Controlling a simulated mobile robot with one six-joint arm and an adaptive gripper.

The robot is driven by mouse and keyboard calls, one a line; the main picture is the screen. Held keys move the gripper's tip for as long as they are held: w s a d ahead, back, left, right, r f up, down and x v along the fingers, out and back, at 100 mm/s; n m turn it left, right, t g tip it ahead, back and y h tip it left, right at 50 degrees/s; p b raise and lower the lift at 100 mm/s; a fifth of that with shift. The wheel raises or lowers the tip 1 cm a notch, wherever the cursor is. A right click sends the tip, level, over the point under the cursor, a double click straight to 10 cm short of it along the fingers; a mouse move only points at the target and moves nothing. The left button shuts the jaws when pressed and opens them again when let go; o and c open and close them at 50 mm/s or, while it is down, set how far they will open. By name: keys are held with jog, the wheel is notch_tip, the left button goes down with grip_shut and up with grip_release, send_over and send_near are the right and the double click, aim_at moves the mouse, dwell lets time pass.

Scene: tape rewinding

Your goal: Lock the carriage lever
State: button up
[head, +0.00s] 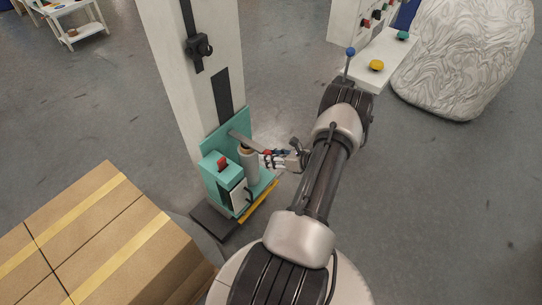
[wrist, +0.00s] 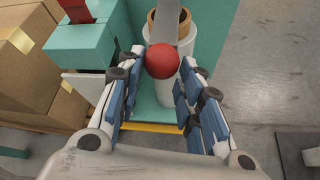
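The carriage lever is a flat grey bar (head: 241,138) on the teal carriage (head: 211,182) of the white column. In the wrist view the lever (wrist: 166,27) ends in a red ball knob (wrist: 162,62). My gripper (head: 268,158) is at the right side of the carriage; in the wrist view my gripper (wrist: 163,72) has its fingers apart, one on each side of the knob. Gaps show beside the knob, so the fingers do not look closed on it. In the head view the knob cannot be made out clearly.
A white roll (head: 250,167) stands on the carriage below the lever. A teal box with a red switch (head: 222,162) is to its left. Cardboard boxes (head: 110,235) fill the lower left. A wrapped load (head: 465,55) and a button panel (head: 385,60) are at the upper right. Floor right is clear.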

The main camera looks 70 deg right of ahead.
jog(key=o, duration=0.4)
jog(key=shift+d+r, duration=0.1)
jog(key=shift+d, duration=0.1)
jog(key=shift+c, duration=0.2)
jog(key=shift+r, duration=0.1)
jog(key=v, duration=1.2)
jog(key=shift+w, duration=0.15)
